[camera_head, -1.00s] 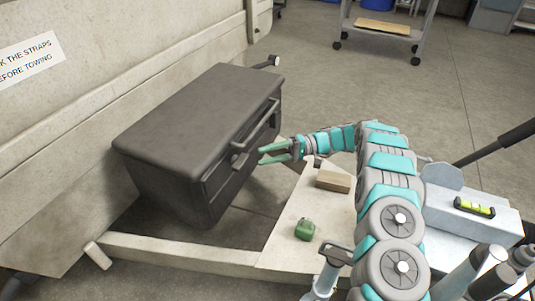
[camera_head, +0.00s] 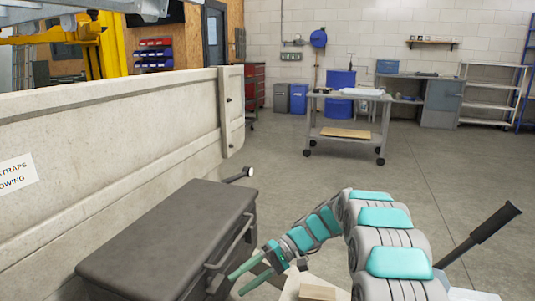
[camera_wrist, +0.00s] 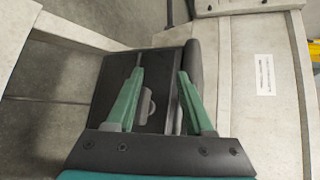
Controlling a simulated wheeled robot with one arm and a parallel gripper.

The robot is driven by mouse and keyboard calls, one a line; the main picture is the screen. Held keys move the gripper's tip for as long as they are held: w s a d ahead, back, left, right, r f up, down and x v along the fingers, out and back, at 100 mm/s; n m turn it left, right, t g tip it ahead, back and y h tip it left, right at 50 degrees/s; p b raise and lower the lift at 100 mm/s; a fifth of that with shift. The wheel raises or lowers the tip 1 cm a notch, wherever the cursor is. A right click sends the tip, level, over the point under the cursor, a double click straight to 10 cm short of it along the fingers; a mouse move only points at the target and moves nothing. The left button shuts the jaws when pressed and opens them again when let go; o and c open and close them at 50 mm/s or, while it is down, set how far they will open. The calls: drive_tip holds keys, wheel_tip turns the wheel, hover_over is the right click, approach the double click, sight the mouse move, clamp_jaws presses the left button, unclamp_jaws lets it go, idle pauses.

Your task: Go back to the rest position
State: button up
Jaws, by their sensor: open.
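My gripper (camera_head: 238,282) is open and empty at the front of the dark grey box (camera_head: 165,235) in the head view. Its two green fingers also show in the wrist view (camera_wrist: 160,76), spread apart in front of the box (camera_wrist: 118,78). The box lid is shut. A grey handle or latch (camera_wrist: 147,104) on the box front shows between the fingers. I cannot tell whether either finger touches the box. The lower part of the box is cut off in the head view.
A pale trailer panel (camera_head: 110,140) with a printed sign (camera_head: 17,174) stands behind the box. A wooden block (camera_head: 317,292) sits close to my arm at the bottom edge. A grey cart (camera_head: 349,118) stands farther back. The concrete floor (camera_head: 430,185) between is open.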

drive_tip(key=s+d+r+m+t+h, duration=0.1)
drive_tip(key=s+d+r+h, duration=0.2)
drive_tip(key=s, duration=0.7)
drive_tip(key=s+d+r+m+t+h, duration=0.1)
drive_tip(key=s+d+r+h, duration=0.1)
drive_tip(key=s+d+h, duration=0.5)
drive_tip(key=s+d+f+t+h, duration=0.1)
drive_tip(key=s+d, duration=0.4)
drive_tip(key=s, duration=0.3)
drive_tip(key=s+d+m+t+h, duration=0.1)
drive_tip(key=s+d+t, duration=0.1)
drive_tip(key=s+d, duration=0.4)
drive_tip(key=shift+s+f, duration=0.35)
drive_tip(key=shift+s, duration=1.25)
